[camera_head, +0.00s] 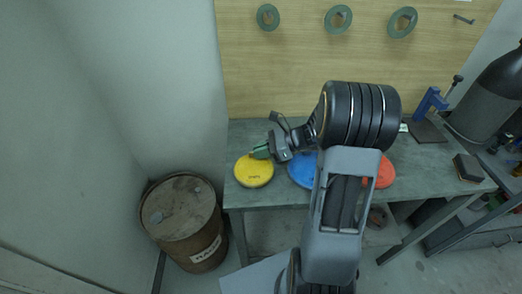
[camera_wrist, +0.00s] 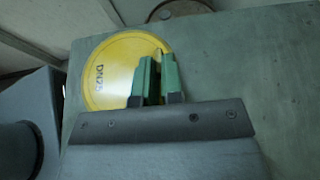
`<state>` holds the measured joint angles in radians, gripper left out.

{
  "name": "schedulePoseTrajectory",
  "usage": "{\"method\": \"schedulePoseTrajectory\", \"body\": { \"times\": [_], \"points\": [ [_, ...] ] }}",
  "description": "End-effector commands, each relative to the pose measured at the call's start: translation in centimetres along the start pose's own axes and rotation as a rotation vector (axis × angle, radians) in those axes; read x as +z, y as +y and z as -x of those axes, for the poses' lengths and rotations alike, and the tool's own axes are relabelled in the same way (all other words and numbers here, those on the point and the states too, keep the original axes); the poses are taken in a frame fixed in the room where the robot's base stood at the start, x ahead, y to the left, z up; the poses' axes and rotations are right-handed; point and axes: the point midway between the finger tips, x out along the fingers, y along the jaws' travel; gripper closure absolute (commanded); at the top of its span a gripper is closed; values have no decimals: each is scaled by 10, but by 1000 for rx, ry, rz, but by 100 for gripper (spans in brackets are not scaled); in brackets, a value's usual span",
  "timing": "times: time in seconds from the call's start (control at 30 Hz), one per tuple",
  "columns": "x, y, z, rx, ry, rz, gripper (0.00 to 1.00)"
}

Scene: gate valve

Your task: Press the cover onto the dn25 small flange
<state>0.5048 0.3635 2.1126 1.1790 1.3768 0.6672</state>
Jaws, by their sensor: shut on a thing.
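The yellow cover (camera_head: 253,172) is a round disc marked DN25, at the left end of the grey-green bench. It also shows in the wrist view (camera_wrist: 110,75), with its lettering to the left of my fingers. My gripper (camera_head: 259,152) has green fingers that reach the far edge of the yellow cover. In the wrist view, my gripper (camera_wrist: 158,68) is shut on the yellow cover near its rim, with a narrow dark gap between the fingers. The exact grip is hidden. Three green ring flanges hang on the wooden panel: left (camera_head: 268,17), middle (camera_head: 338,19) and right (camera_head: 402,22). I cannot read which is dn25.
A blue disc (camera_head: 301,170) and a red disc (camera_head: 385,172), partly hidden by my arm, lie on the bench (camera_head: 430,175). A rusty barrel (camera_head: 182,220) stands at the left. A blue clamp (camera_head: 430,102), dark block (camera_head: 468,167) and dark cylinder (camera_head: 490,95) are at the right.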

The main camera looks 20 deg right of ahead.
Motion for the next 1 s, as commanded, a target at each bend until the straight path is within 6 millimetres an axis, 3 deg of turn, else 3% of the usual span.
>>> {"method": "schedulePoseTrajectory", "body": {
  "times": [0.1, 0.13, 0.43, 0.77, 1.0],
  "points": [
    [0, 0, 0, 0, 0, 0, 100],
    [0, 0, 0, 0, 0, 0, 91],
    [0, 0, 0, 0, 0, 0, 63],
    [0, 0, 6, -1, 0, 1, 63],
    [-1, -1, 48, -5, 0, 0, 63]
  ]
}}
